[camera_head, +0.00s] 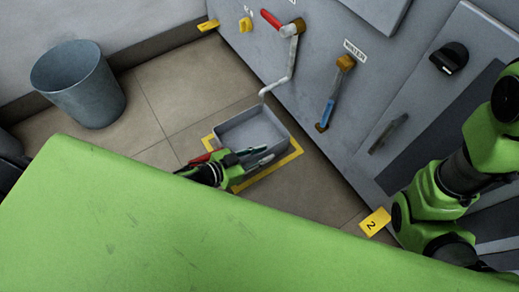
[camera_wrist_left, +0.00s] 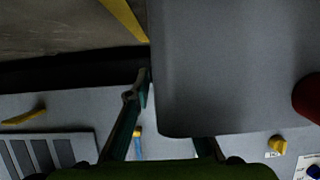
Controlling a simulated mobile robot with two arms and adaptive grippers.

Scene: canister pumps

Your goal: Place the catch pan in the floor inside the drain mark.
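The grey catch pan (camera_head: 250,131) is low over the floor in the head view, within the outline of the yellow drain mark (camera_head: 270,170). I cannot tell whether the pan rests fully on the floor. My left gripper (camera_head: 268,154) is at the pan's near wall, its fingers apart. In the left wrist view the pan (camera_wrist_left: 230,65) fills the upper right, with one finger left of it and the other partly hidden behind it. My right arm shows at the right; its gripper does not.
A grey bucket (camera_head: 80,85) stands at the left wall. A grey cabinet with a red-handled valve (camera_head: 271,20), a blue-handled valve (camera_head: 328,112) and a spout pipe (camera_head: 283,80) borders the pan. A green surface (camera_head: 130,225) fills the foreground. Floor left of the pan is clear.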

